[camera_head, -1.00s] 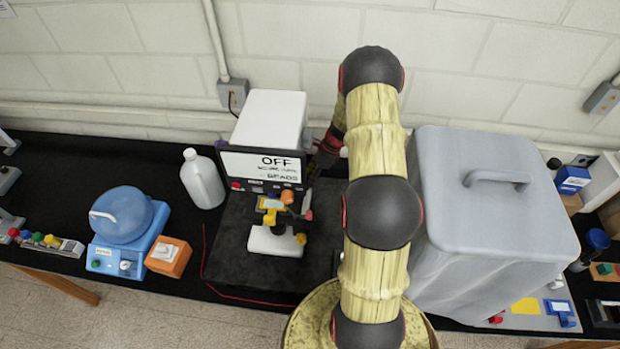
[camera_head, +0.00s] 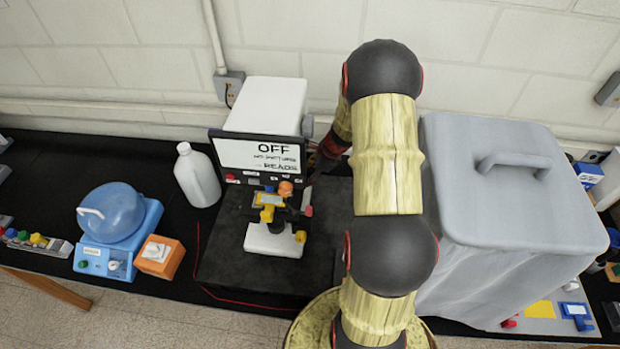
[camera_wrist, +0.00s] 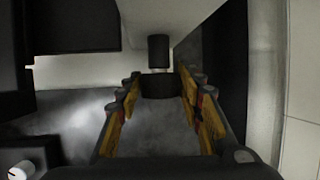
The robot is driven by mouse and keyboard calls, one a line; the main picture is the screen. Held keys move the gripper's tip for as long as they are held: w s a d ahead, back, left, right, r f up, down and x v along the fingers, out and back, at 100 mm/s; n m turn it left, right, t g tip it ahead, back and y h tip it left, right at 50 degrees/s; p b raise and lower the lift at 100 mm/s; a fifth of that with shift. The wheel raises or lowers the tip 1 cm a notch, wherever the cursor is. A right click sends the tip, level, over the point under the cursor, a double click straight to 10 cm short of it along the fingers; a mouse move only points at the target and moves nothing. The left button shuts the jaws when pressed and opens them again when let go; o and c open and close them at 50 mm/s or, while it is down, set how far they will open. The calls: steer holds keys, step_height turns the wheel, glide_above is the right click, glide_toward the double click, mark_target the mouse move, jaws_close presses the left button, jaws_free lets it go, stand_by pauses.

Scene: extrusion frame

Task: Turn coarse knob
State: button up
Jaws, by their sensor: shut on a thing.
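A dark two-step cylinder, which looks like the coarse knob (camera_wrist: 158,52), stands between my fingertips in the wrist view. My gripper (camera_wrist: 161,86), with yellow-padded fingers on both sides, is shut on its wider near part. In the head view my gripper (camera_head: 313,182) is at the right side of a small microscope (camera_head: 273,241) with a white base, an orange knob and yellow knobs. My arm and the screen partly hide it, and the held knob cannot be made out there. A screen (camera_head: 262,156) reading OFF stands behind the microscope.
A large grey covered box (camera_head: 512,215) stands close to the right of my arm. A white bottle (camera_head: 197,176), a blue round-topped device (camera_head: 118,215) and an orange box (camera_head: 160,257) are to the left. The dark mat (camera_head: 225,265) is bare around the microscope.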

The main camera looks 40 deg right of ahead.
steer(key=shift+r, duration=0.1)
steer(key=o, duration=1.1)
steer(key=shift+o, duration=0.2)
steer(key=v, duration=1.2)
steer(key=shift+w, duration=0.1)
